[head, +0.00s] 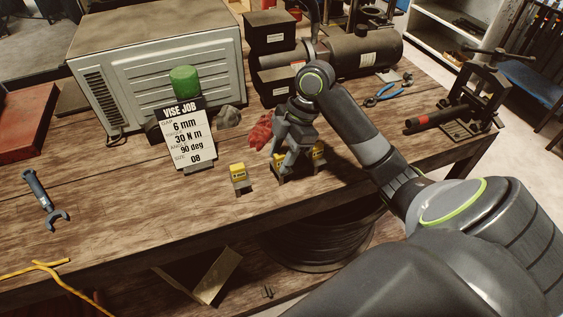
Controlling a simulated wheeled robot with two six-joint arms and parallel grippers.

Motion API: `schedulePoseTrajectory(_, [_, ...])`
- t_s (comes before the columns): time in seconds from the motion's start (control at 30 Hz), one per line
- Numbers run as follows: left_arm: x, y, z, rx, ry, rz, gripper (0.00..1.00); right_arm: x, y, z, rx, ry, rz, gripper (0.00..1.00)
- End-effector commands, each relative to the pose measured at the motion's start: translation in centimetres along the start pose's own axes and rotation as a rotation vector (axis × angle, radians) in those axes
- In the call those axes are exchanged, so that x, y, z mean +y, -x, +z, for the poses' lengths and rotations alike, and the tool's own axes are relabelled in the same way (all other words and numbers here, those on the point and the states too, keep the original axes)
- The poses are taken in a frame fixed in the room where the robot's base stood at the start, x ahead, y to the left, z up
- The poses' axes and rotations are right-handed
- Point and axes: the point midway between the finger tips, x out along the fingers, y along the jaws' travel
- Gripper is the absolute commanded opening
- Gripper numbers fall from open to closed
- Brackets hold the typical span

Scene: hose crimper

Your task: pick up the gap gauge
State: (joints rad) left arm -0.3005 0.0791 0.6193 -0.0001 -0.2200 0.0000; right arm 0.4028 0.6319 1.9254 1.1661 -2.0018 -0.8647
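Several small yellow-topped gauge blocks stand near the table's front edge. The left block (238,173) stands apart, upright, with a dark label that looks like a millimetre size, too small to read surely. Another yellow block (278,160) is partly hidden by my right gripper (285,164), and a further yellow block (319,153) shows just right of it. My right gripper points down at the middle block, with its fingers low around or beside it; I cannot tell whether they grip it. My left gripper is not in view.
A job card (187,137) reads "VISE JOB", 6 mm, 30 N m, 90 deg. A wrench (45,200) lies left; a vise (478,98) stands right. The front-left table is mostly clear.

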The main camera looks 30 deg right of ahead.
Motion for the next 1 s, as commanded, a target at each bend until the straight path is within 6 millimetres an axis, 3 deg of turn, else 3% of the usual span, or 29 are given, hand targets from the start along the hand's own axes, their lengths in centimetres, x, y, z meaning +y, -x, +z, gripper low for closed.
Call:
schedulePoseTrajectory(0.07, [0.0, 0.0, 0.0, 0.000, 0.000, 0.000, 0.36, 0.0, 0.0, 0.0, 0.000, 0.000, 0.000, 0.31])
schedulePoseTrajectory(0.3, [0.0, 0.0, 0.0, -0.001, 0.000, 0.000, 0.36, 0.0, 0.1, 0.0, 0.000, 0.000, 0.000, 0.00])
schedulePoseTrajectory(0.67, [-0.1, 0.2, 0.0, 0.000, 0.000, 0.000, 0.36, 0.0, 0.3, -0.1, 0.000, 0.001, 0.001, 0.00])
schedulePoseTrajectory(1.0, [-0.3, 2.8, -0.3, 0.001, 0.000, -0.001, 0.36, 0.0, 3.4, -1.4, 0.000, 0.001, 0.001, 0.00])
